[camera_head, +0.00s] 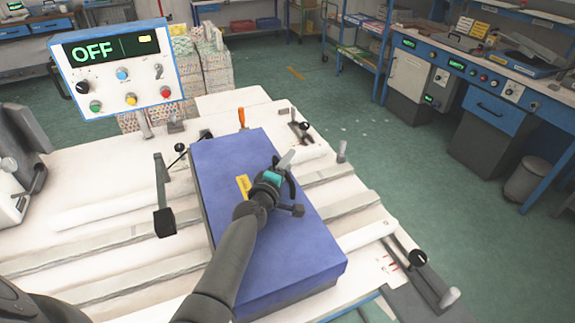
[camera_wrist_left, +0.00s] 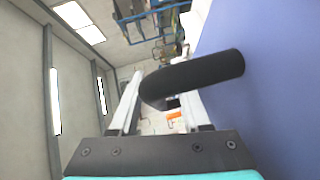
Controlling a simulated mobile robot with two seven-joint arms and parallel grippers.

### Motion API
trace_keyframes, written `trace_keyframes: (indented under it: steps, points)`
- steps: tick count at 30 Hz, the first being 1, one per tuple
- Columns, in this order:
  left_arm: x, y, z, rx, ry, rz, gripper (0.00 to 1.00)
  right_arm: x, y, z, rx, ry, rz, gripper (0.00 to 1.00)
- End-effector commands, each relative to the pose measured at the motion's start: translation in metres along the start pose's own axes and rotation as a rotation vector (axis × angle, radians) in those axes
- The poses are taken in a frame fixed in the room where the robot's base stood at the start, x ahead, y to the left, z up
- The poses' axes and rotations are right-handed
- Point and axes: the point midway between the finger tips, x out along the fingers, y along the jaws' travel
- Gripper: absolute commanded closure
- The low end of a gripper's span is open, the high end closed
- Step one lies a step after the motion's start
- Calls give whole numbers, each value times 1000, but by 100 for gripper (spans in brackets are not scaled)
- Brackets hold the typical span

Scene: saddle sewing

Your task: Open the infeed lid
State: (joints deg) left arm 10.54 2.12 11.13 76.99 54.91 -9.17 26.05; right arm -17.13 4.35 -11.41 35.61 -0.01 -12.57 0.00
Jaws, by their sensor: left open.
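The infeed lid (camera_head: 235,165) is a large blue-purple panel on the white machine bed, and it looks closed. It fills the right side of the left wrist view (camera_wrist_left: 280,70). My left gripper (camera_head: 286,160) is over the lid's middle, with its teal body and pale fingers pointing to the far right. In the left wrist view my open fingers (camera_wrist_left: 160,105) have a thick black bar (camera_wrist_left: 205,75), apparently a handle, lying across their tips. I cannot tell whether they touch it. My forearm hides part of the lid. My right gripper is not in view.
A control panel (camera_head: 115,70) reading OFF stands at the back left. A black lever (camera_head: 163,200) rises left of the lid, and an orange-handled tool (camera_head: 242,118) stands behind it. Workbenches line the far right beyond open green floor.

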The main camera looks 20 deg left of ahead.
Motion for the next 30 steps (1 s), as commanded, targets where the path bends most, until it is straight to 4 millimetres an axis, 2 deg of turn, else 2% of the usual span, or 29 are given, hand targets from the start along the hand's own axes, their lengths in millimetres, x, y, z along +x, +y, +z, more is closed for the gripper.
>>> trace_keyframes:
  steps: [8, 20, 30]
  points:
    - [1, 0, 0, 1, 0, 0, 55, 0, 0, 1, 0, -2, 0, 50]
    - [0, 0, 0, 0, 0, 0, 100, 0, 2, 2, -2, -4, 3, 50]
    - [0, 0, 0, 0, 0, 0, 100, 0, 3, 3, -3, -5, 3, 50]
